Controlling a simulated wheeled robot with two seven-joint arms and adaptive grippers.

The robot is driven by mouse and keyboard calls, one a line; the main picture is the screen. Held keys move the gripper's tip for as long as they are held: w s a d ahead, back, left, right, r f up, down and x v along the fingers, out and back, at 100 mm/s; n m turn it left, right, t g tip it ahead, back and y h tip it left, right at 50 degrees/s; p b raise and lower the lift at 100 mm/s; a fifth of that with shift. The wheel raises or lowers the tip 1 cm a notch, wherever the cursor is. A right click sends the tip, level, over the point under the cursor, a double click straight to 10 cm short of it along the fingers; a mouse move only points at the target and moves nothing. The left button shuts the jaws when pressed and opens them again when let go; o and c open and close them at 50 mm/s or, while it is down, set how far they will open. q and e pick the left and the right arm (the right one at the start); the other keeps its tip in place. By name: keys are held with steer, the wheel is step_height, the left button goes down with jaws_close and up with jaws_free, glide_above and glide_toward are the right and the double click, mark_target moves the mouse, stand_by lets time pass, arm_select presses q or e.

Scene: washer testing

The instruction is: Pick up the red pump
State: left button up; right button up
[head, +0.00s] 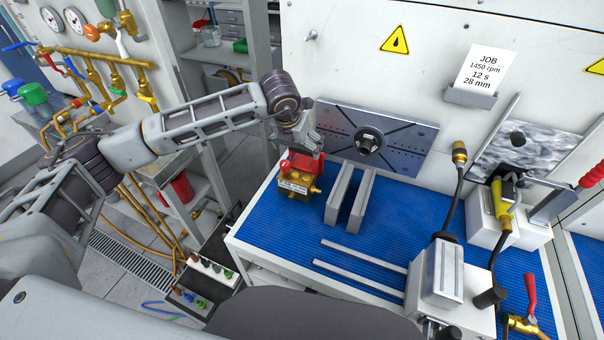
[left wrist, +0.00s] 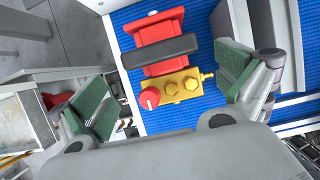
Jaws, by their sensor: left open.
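The red pump (head: 299,174) stands on the blue ribbed mat (head: 262,236) near the bench's left edge, with a red body and a yellow brass block at its front. In the left wrist view the pump (left wrist: 160,32) shows its red body, a dark bar across it, the yellow block and a round red knob. My left gripper (head: 303,148) is above the pump in the head view, and its arm hides part of the pump's top. In the left wrist view the gripper (left wrist: 165,95) is open, with green pads on either side of the pump and apart from it. My right gripper is not in view.
Two upright grey plates (head: 350,198) stand just right of the pump. Two flat rails (head: 360,267) lie in front, leading to a grey machine (head: 435,272). A slotted metal plate (head: 405,138) is on the back wall. Brass pipes (head: 95,75) are at the left.

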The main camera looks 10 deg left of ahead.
mark_target(301, 153)
arm_select(q)
steer(key=shift+w+f, duration=0.1)
steer(key=shift+f, duration=0.2)
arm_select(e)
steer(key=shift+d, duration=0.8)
arm_select(q)
steer(key=shift+d+p+x, duration=0.2)
steer(key=shift+p+x, duration=0.65)
steer(key=shift+x, duration=1.3)
steer(key=shift+w+f, duration=0.25)
steer(key=shift+f, duration=0.05)
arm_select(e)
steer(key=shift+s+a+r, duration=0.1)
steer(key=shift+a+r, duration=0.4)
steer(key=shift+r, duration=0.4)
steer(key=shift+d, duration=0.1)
arm_select(q)
steer(key=c, duration=1.6)
steer(key=shift+w+r, duration=0.2)
steer(key=shift+r, duration=0.1)
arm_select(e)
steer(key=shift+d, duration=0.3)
